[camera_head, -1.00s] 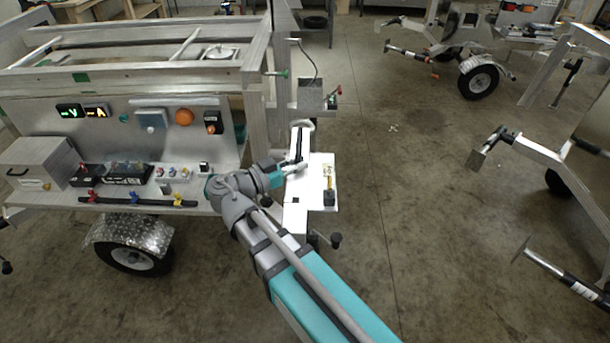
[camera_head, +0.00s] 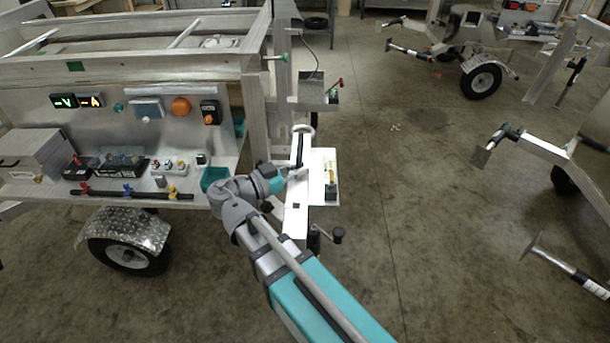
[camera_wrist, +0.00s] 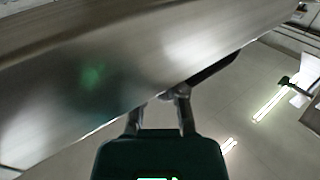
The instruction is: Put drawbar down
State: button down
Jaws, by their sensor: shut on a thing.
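The drawbar (camera_head: 294,216) is the pale metal bar at the right end of the near aluminium trailer (camera_head: 130,64), with a rounded end at its far tip. My gripper (camera_head: 292,171) is at the bar's left side, shut on it. In the wrist view, my gripper's fingers (camera_wrist: 160,112) reach up to a broad grey metal surface. The contact itself is partly hidden there.
A white plate (camera_head: 323,165) with small fittings sits beside the bar. A crank handle (camera_head: 338,234) stands below it. The trailer wheel (camera_head: 128,256) rests on the floor. Other trailers stand at the right, with clear concrete floor between.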

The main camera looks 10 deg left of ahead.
notch_tip(320, 180, down, 36)
jog(key=b, duration=3.5)
jog(key=shift+f, duration=0.15)
jog(key=shift+a, duration=0.1)
notch_tip(320, 180, up, 60)
jog(key=p, duration=5.9)
jog(key=shift+p, duration=0.35)
